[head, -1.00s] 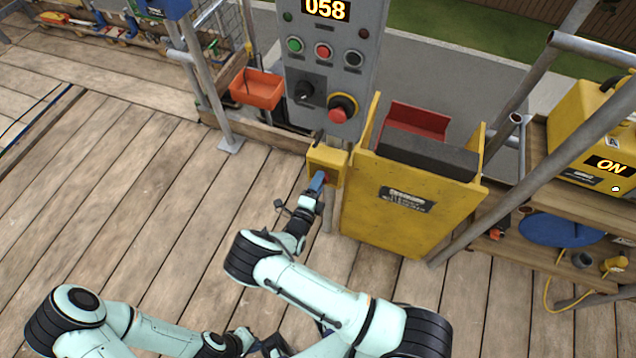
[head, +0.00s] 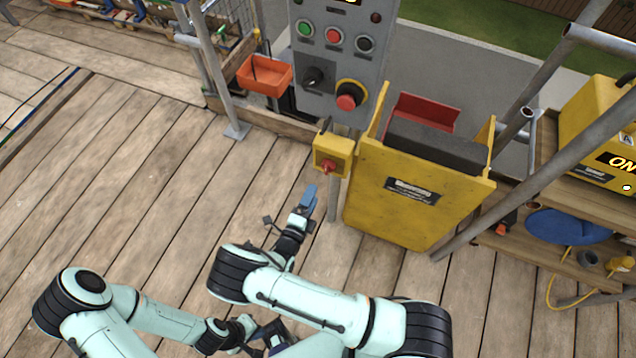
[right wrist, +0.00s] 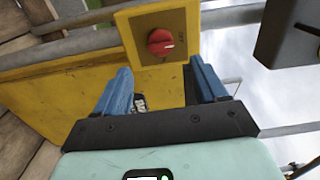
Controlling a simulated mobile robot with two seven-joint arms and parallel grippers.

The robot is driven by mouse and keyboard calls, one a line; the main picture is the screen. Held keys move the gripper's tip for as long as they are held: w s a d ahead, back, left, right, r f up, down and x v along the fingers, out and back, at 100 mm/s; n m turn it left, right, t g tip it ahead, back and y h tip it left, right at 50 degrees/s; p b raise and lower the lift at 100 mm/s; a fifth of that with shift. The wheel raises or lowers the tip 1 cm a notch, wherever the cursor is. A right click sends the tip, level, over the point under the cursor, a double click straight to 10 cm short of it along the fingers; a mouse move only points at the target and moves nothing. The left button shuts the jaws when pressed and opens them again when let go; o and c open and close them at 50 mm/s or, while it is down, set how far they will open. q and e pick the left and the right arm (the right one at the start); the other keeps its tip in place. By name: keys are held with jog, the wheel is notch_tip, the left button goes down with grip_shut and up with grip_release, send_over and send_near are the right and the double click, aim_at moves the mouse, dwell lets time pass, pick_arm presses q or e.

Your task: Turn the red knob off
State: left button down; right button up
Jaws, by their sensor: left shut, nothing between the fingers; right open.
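The red knob (head: 328,167) is on the front of a small yellow box (head: 345,147) below the grey control panel. My left gripper (head: 272,336) is shut and empty, low over the deck, partly hidden by my right arm.
The grey panel (head: 322,100) carries buttons, a black selector and a red mushroom button (head: 346,101). A yellow hopper (head: 410,205) stands right of the box. A yellow machine (head: 598,135) reads ON. An orange bin (head: 265,77) hangs at left.

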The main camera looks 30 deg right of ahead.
jog(key=shift+v, duration=1.65)
